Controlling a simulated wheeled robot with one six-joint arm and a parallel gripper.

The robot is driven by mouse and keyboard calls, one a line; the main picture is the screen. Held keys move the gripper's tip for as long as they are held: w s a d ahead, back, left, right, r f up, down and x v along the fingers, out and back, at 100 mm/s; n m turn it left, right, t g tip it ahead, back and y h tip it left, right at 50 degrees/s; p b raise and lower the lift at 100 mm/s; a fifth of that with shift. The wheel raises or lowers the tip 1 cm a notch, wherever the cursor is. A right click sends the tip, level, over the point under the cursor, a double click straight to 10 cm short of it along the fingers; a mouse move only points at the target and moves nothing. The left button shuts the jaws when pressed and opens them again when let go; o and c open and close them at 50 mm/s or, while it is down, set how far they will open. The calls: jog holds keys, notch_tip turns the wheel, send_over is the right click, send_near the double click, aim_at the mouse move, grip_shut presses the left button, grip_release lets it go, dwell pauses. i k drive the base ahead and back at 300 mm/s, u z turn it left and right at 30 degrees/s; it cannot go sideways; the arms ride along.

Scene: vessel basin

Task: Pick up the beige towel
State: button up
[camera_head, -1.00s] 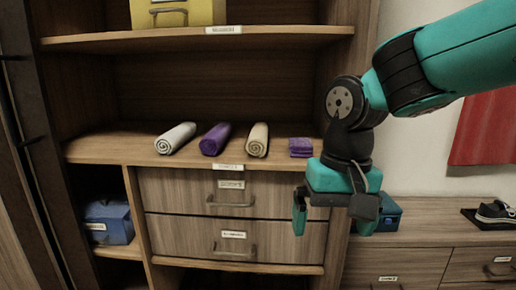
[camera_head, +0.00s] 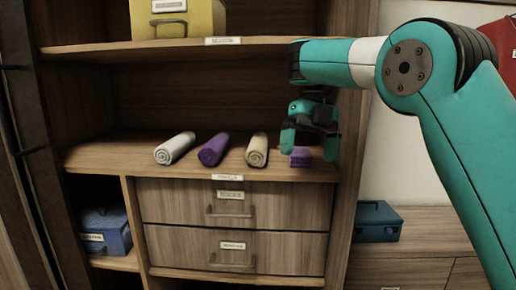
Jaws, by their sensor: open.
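The beige towel (camera_head: 257,150) is rolled up and lies on the open wooden shelf (camera_head: 120,162), its spiral end facing me. My gripper (camera_head: 308,148) is teal, open and empty. It points down in front of or above the folded purple cloth, to the right of the beige towel and apart from it. My fingers partly hide the folded purple cloth.
A rolled white towel (camera_head: 175,148) lies at the left of the row. An upper shelf board (camera_head: 120,46) with a yellow box (camera_head: 177,17) is above. Drawers with handles (camera_head: 236,203) are below. A blue box (camera_head: 104,230) sits lower left, and a teal box (camera_head: 377,221) stands right.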

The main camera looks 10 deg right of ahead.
aim_at(256, 155)
jog(key=i, duration=1)
